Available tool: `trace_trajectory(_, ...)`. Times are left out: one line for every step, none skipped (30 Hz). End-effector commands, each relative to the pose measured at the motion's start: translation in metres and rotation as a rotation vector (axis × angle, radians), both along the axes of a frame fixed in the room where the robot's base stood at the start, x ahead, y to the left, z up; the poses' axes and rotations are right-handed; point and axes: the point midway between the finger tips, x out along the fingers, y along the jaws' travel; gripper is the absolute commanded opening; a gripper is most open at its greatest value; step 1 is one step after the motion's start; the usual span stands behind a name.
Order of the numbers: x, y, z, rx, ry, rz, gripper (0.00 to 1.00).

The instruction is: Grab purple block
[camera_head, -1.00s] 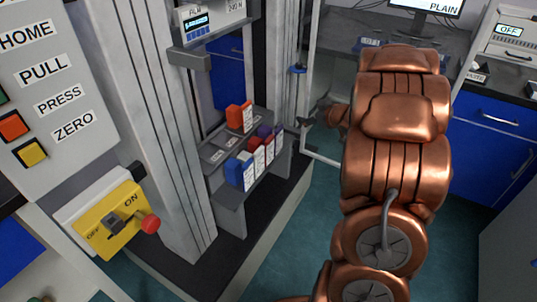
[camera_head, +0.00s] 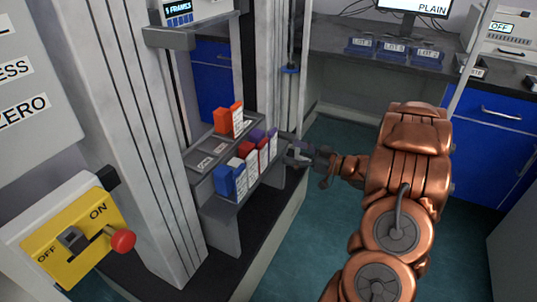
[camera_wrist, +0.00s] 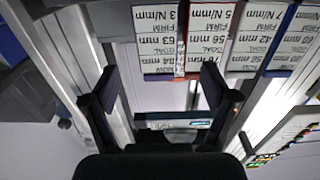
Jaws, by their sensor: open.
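The purple block (camera_head: 258,136) stands at the far end of a row of labelled blocks on the grey rack in the head view. Its white label faces right, towards my gripper (camera_head: 299,156). My gripper is open and empty, just right of that end of the row, apart from it as far as I can tell. In the wrist view, the two dark fingers of my gripper (camera_wrist: 158,82) are spread wide below several upside-down white labels.
A red block (camera_head: 246,150) and a blue block (camera_head: 224,180) stand nearer in the same row. A grey upright (camera_head: 150,150) and a yellow switch box (camera_head: 75,240) are at left. Floor at right is clear.

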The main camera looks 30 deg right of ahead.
Motion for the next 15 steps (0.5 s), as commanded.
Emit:
trace_trajectory(0.003, 0.002, 0.0, 0.0, 0.0, 0.0, 0.85)
trace_trajectory(0.004, 0.002, 0.0, -0.001, 0.0, 0.0, 0.85)
trace_trajectory(0.006, 0.003, -0.001, -0.001, 0.0, 0.0, 0.85)
trace_trajectory(0.008, 0.004, -0.001, -0.001, 0.0, 0.0, 0.85)
trace_trajectory(0.01, 0.005, -0.001, -0.003, 0.001, -0.001, 0.85)
trace_trajectory(0.013, 0.006, -0.001, -0.003, 0.001, -0.002, 0.85)
trace_trajectory(0.017, 0.008, -0.001, -0.004, 0.0, -0.002, 0.85)
trace_trajectory(0.02, 0.009, 0.0, -0.004, -0.001, -0.002, 0.85)
trace_trajectory(0.024, 0.011, 0.0, -0.004, -0.001, -0.003, 0.85)
trace_trajectory(0.027, 0.013, 0.0, -0.003, -0.001, -0.002, 0.85)
trace_trajectory(0.03, 0.015, 0.001, -0.003, -0.001, -0.002, 0.85)
trace_trajectory(0.034, 0.017, 0.002, -0.003, -0.002, -0.003, 0.85)
trace_trajectory(0.036, 0.018, 0.002, -0.002, -0.001, -0.003, 0.85)
trace_trajectory(0.038, 0.02, 0.002, -0.002, -0.001, -0.003, 0.85)
trace_trajectory(0.041, 0.021, 0.002, -0.002, -0.001, -0.004, 0.85)
